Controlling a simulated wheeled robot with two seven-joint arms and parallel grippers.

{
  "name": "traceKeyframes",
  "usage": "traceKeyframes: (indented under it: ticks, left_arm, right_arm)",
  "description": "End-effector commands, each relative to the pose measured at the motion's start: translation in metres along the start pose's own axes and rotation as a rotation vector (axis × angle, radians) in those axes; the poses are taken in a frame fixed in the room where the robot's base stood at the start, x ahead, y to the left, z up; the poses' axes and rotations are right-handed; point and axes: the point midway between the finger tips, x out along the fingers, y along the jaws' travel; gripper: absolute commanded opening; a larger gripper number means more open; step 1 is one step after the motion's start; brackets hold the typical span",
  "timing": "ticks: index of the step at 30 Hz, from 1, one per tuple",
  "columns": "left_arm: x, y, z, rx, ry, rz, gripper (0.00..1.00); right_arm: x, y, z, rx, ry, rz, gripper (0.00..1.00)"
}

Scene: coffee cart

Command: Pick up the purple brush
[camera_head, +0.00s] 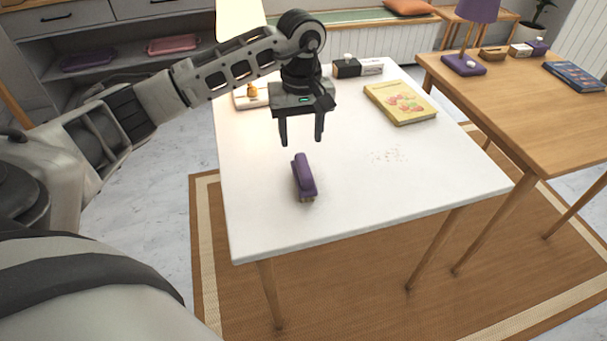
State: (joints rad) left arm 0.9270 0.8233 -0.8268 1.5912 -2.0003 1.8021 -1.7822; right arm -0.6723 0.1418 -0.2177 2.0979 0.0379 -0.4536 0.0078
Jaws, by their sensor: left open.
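The purple brush (304,176) lies on the white table (262,222), left of the table's middle, with its long side running toward me. Tan bristles show at its near end. My left gripper (301,143) points down, open and empty, above and slightly beyond the far end of the brush. A gap shows between the fingertips and the brush. My right gripper is not in view.
Crumbs (389,155) lie right of the brush. A yellow book (400,102), a dark box (358,68) and a small white item (250,95) stand farther back. A wooden desk (520,105) with a purple lamp (476,12) is at right. The table's front is clear.

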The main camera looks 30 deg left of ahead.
Motion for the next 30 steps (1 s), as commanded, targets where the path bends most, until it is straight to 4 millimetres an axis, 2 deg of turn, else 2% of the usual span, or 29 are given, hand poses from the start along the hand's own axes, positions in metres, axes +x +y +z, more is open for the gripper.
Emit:
traceKeyframes:
  ticks: [3, 6, 14, 21, 25, 30]
  left_arm:
    - [0.025, 0.0, 0.001, 0.0, -0.004, -0.001, 0.51]
    - [0.039, 0.001, 0.001, -0.001, -0.004, 0.001, 0.51]
    - [0.058, 0.003, 0.0, -0.001, -0.004, 0.002, 0.51]
    - [0.093, 0.006, -0.003, -0.001, -0.005, 0.002, 0.51]
    - [0.101, 0.006, -0.003, 0.0, -0.002, 0.003, 0.51]
    - [0.102, 0.006, -0.004, 0.0, -0.001, 0.004, 0.51]
  right_arm:
    - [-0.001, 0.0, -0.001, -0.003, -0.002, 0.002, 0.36]
    - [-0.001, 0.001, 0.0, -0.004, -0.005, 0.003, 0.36]
    - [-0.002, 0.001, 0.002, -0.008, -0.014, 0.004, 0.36]
    - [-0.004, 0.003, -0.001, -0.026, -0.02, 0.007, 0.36]
    - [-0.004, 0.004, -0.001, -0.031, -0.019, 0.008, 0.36]
    - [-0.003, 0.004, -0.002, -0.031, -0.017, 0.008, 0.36]
